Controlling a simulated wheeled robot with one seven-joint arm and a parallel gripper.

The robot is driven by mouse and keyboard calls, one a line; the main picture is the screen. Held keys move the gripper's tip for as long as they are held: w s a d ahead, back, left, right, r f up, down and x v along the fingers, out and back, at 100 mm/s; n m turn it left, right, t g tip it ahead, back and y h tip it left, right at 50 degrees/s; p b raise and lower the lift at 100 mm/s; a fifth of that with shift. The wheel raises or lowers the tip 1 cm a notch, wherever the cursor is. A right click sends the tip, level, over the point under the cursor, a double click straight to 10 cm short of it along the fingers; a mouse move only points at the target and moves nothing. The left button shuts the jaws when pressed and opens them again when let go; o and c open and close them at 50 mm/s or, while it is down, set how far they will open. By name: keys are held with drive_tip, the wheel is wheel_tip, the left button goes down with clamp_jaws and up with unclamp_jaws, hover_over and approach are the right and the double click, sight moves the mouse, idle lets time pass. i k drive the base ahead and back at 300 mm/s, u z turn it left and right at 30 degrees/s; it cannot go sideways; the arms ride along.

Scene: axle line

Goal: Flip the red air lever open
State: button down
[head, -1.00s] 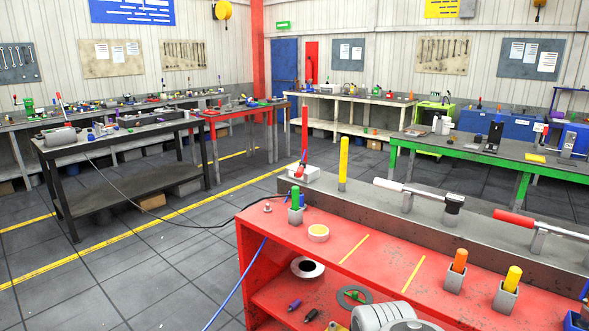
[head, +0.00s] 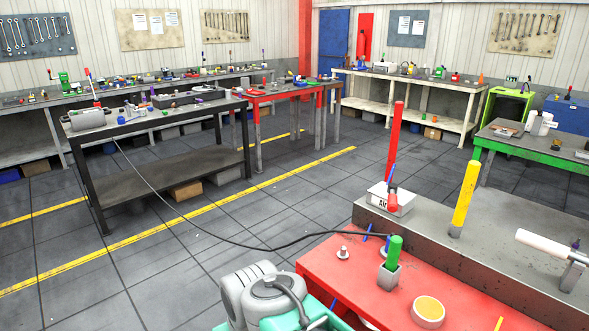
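A white box (head: 403,201) with partly readable dark lettering, seemingly "AIR", sits at the near left end of the long grey beam. A short red part (head: 393,203) shows at its front; it may be the red air lever, but its exact position is too small to tell. A tall red bar (head: 396,140) rises upright just behind the box, and I cannot tell whether it joins it. A thin blue piece (head: 391,173) stands between them. My gripper is not in view; only grey and teal parts of my own body show at the bottom.
A black cable (head: 260,247) runs across the open floor.

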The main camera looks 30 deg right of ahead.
sight(392, 189)
drive_tip(key=i, duration=1.4)
drive_tip(key=z, duration=0.1)
